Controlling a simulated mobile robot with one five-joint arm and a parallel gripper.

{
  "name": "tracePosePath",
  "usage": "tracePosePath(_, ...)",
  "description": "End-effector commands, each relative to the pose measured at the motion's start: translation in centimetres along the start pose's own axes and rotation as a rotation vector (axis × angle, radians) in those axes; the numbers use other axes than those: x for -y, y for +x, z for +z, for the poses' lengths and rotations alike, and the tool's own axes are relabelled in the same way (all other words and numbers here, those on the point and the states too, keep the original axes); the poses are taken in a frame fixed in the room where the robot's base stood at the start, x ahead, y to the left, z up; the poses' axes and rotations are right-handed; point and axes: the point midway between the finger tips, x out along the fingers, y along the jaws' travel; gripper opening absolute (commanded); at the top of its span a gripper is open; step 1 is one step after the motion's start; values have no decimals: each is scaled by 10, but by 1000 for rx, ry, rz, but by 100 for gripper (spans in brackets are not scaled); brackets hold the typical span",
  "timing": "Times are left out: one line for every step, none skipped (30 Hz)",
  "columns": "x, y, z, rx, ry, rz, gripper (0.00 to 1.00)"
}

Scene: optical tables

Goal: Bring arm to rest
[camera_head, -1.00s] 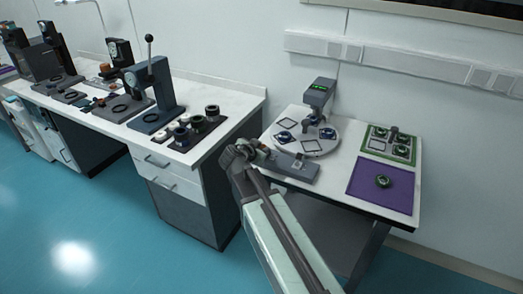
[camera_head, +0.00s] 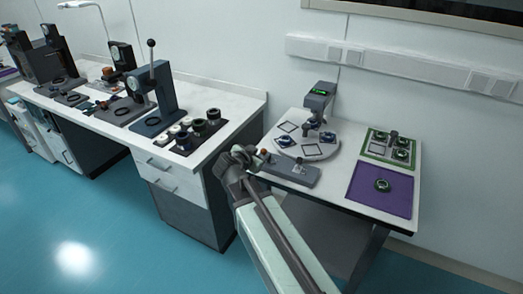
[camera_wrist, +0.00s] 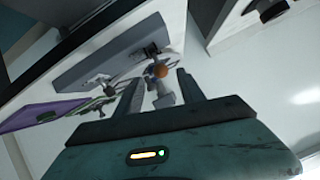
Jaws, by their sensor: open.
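My gripper (camera_wrist: 158,84) is open in the wrist view, its two dark fingers apart with nothing held between them. In the head view, my gripper end (camera_head: 245,156) is folded at the near left edge of the right-hand table (camera_head: 336,172). It hovers beside a grey flat device (camera_head: 290,173) with an orange knob (camera_head: 263,154). In the wrist view, the orange knob (camera_wrist: 160,71) appears between the fingers, beyond the tips; I cannot tell how far away it is. The fingers themselves are hard to make out in the head view.
The right-hand table holds a round plate (camera_head: 307,147) with frames and dark parts, a purple mat (camera_head: 380,190) with a round part, and a green-edged tray (camera_head: 390,146). A long bench (camera_head: 225,98) with presses and rings stands left. Open blue floor (camera_head: 80,220) lies front left.

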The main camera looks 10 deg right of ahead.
Motion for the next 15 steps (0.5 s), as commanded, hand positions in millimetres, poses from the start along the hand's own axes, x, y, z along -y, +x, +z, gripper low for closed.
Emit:
tracePosePath(0, -16, -4, 0, -2, -2, 46)
tracePosePath(0, -22, -4, 0, -2, -1, 46)
tracePosePath(0, -28, -4, 0, -1, -1, 46)
tracePosePath(0, -31, -3, 0, -1, -1, 46)
tracePosePath(0, -34, -3, 0, -1, -1, 46)
tracePosePath(0, -36, -2, 0, -1, 0, 46)
tracePosePath(0, -36, -1, 0, -1, 0, 46)
tracePosePath(0, -36, -1, 0, -1, 1, 46)
tracePosePath(0, -36, 0, -1, 0, 1, 46)
tracePosePath(0, -35, 0, -1, 0, 1, 46)
tracePosePath(0, -35, 0, -1, 0, 1, 46)
tracePosePath(0, -35, 0, -1, 0, 1, 46)
tracePosePath(0, -35, 0, -1, 0, 1, 46)
tracePosePath(0, -35, 0, -1, 0, 1, 46)
tracePosePath(0, -35, 0, -1, 0, 1, 46)
